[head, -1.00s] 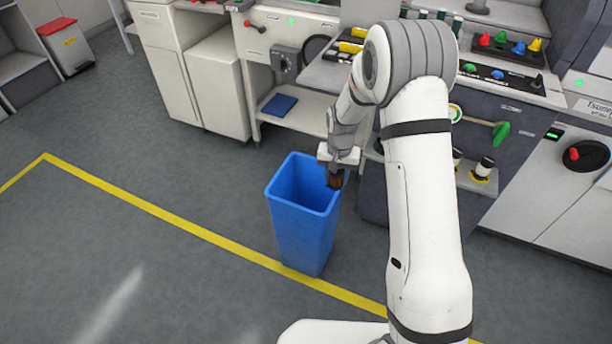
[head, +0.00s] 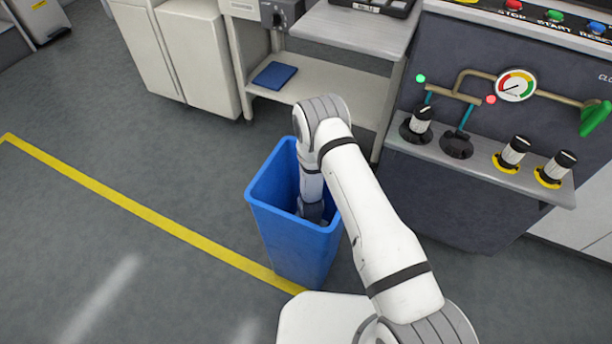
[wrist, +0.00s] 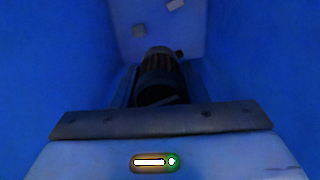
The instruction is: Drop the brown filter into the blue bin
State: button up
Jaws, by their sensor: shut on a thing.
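The blue bin (head: 285,235) stands upright on the floor near the middle of the head view, with its top open. My arm bends down over it, and its end reaches inside the mouth. In the wrist view, blue bin walls (wrist: 50,65) surround my gripper (wrist: 158,98). My gripper is shut on the brown filter (wrist: 160,72), a dark ribbed cylinder, and holds it inside the bin. The filter is dim there, and the bin hides it and the fingertips in the head view.
A shelf (head: 320,100) with a blue folded cloth (head: 274,76) is behind the bin. A panel with black-topped valves (head: 515,152) and a gauge (head: 516,85) is to the right. The floor at left is clear.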

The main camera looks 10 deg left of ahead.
notch_tip(320, 180, down, 11)
jog(key=b, duration=0.6)
jog(key=shift+a+r, duration=0.1)
jog(key=shift+r, duration=0.1)
jog(key=shift+f, duration=0.1)
jog(key=shift+f+b, duration=0.5)
jog(key=shift+b, duration=0.1)
jog(key=o, duration=1)
jog(key=shift+r, duration=0.1)
notch_tip(320, 180, up, 13)
jog(key=p, duration=0.8)
